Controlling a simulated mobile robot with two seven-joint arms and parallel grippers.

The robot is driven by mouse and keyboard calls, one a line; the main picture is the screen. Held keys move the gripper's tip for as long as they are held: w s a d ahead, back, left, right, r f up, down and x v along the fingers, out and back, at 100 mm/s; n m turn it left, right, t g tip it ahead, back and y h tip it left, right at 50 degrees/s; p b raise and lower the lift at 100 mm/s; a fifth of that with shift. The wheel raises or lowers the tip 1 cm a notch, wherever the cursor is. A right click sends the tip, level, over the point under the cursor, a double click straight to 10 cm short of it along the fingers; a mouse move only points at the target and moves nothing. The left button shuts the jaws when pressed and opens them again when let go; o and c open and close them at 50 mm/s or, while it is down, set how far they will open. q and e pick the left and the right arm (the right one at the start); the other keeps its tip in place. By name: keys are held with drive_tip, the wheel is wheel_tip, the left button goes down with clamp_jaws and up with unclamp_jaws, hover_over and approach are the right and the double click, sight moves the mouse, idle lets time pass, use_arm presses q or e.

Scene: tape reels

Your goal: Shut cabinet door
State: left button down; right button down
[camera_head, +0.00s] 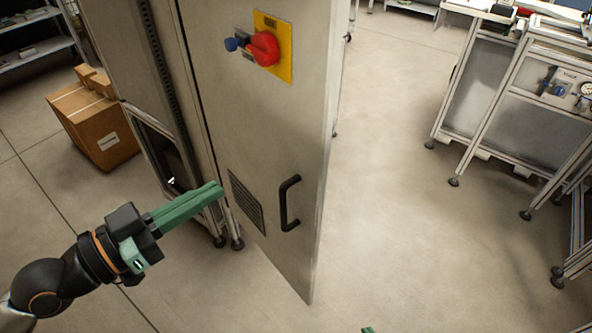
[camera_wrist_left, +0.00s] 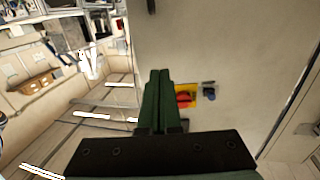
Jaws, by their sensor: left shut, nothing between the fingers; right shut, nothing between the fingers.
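The grey cabinet door (camera_head: 262,120) stands upright, with a black handle (camera_head: 289,203) near its right edge and a vent grille (camera_head: 247,200) at its lower left. Bare floor shows beyond its right edge, and the door appears to stand open. My left gripper (camera_head: 219,190) is shut and empty, left of the handle and near the grille; whether it touches the door I cannot tell. In the left wrist view its closed green fingers (camera_wrist_left: 159,78) lie in front of the door panel (camera_wrist_left: 220,40). Only a green tip of my right gripper (camera_head: 368,330) shows at the bottom edge, shut.
A red rotary switch (camera_head: 264,48) on a yellow plate (camera_head: 287,70) sticks out from the door. Cardboard boxes (camera_head: 95,125) stand on the floor at left. A metal-framed workstation (camera_head: 515,110) stands at right. The floor between door and workstation is clear.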

use_arm(q)
drive_tip(key=p, duration=0.5)
approach(302, 145)
drive_tip(key=shift+m, duration=0.3)
drive_tip(key=x, duration=0.5)
drive_tip(key=shift+w+d+r, duration=0.1)
drive_tip(key=shift+w, duration=0.05)
drive_tip(key=shift+w+d, duration=0.5)
drive_tip(key=shift+d, duration=0.05)
